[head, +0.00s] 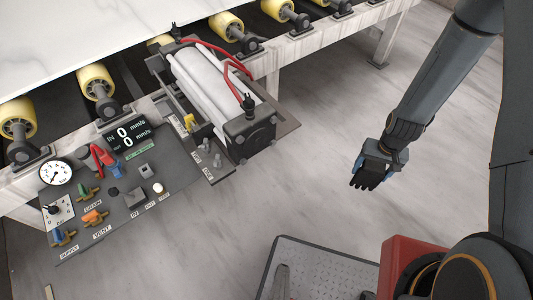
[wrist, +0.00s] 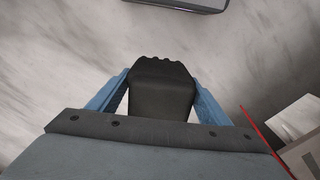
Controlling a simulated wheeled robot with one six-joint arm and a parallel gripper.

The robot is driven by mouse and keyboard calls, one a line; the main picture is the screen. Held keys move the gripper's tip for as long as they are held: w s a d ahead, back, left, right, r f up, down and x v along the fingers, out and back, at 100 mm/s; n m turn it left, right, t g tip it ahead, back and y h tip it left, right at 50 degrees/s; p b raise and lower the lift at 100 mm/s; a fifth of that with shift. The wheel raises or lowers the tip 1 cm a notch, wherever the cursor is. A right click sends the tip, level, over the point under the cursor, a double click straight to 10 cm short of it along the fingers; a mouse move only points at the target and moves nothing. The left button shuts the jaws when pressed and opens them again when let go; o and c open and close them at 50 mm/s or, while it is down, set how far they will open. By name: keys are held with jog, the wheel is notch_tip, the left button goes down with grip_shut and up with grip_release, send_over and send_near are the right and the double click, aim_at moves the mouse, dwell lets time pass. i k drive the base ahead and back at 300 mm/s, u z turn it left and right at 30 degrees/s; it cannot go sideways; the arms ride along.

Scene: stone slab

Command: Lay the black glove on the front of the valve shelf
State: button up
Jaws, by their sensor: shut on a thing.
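My gripper (head: 371,172) hangs at the right of the head view, over the bare floor and to the right of the machine. Its blue fingers are shut on the black glove (head: 367,182). In the wrist view the glove (wrist: 162,88) sits between the two blue fingers of my gripper (wrist: 162,95), its knuckled end pointing away. The valve shelf (head: 150,207) is the dark panel at the left in the head view, with coloured valve handles and labels such as SUPPLY, VENT and DRAIN. The glove is well apart from the shelf.
A white roller cylinder unit (head: 205,85) with red hoses stands beside the shelf. A gauge (head: 55,173), a display (head: 130,133), knobs and handles crowd the shelf. Yellow rollers (head: 96,80) carry a stone slab (head: 80,30).

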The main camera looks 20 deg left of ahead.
aim_at(171, 164)
jog(key=k, duration=0.2)
jog(key=u, duration=0.7)
